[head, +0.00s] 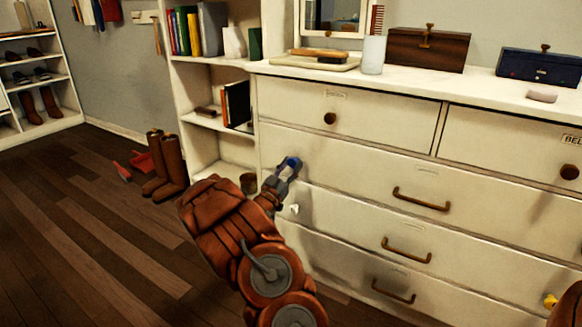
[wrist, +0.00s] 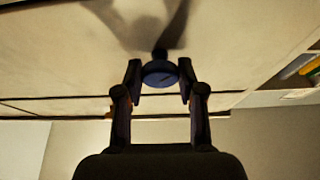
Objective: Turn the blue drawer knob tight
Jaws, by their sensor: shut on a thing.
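In the head view the blue knob (head: 291,162) is a small blue patch at the tip of my gripper (head: 288,168), at the left end of the second drawer row. The gripper's fingers partly hide it there.
The white dresser (head: 350,160) has bar handles, brown round knobs, a white knob (head: 294,209) below my gripper and a yellow knob (head: 550,301) at lower right. A bookshelf (head: 215,65) stands left of it. Brown boots (head: 170,165) stand on the open wooden floor.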

